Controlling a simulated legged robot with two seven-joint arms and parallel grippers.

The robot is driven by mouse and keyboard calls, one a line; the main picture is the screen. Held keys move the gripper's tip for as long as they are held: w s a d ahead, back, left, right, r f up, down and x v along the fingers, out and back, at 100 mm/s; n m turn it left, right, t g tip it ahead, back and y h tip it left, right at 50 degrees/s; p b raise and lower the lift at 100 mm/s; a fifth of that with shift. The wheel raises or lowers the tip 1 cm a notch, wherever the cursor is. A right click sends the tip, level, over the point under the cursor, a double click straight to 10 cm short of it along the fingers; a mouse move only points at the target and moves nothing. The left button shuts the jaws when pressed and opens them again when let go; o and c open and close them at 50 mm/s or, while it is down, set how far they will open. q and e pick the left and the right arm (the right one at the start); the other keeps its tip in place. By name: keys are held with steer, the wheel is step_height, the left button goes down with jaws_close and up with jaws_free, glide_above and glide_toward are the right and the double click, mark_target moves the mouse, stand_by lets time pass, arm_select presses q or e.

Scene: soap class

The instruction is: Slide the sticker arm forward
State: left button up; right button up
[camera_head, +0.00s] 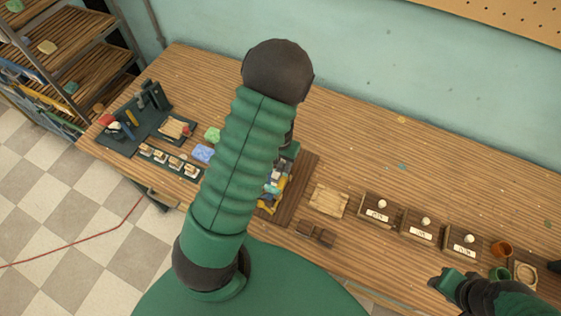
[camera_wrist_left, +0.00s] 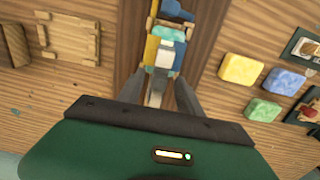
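The sticker device, a small blue, white, teal and yellow assembly (camera_wrist_left: 165,48), sits on a dark wooden board (camera_wrist_left: 118,50). In the head view the device (camera_head: 274,184) is partly hidden behind my left arm. In the left wrist view my left gripper (camera_wrist_left: 157,98) points at the device's near end. Its two grey fingers are spread, one on each side of a narrow pale part that looks like the sticker arm. I cannot tell whether they touch it. In the head view this gripper is mostly hidden by my arm. My right gripper (camera_head: 452,284) is at the lower right, its fingers unclear.
Yellow (camera_wrist_left: 240,69), blue (camera_wrist_left: 283,81) and green (camera_wrist_left: 262,109) soaps lie beside the board. A wooden tray (camera_head: 328,201) and several labelled boxes (camera_head: 418,226) stand to the right. A dark tool stand (camera_head: 140,120) is at the left. The back of the table is clear.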

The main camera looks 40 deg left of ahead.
mark_target(280, 165)
arm_select(q)
steer(key=shift+r, duration=0.1)
steer(key=shift+w+r, duration=0.15)
steer(key=shift+r, duration=0.2)
step_height(280, 165, up, 16)
steer(key=shift+f, duration=0.1)
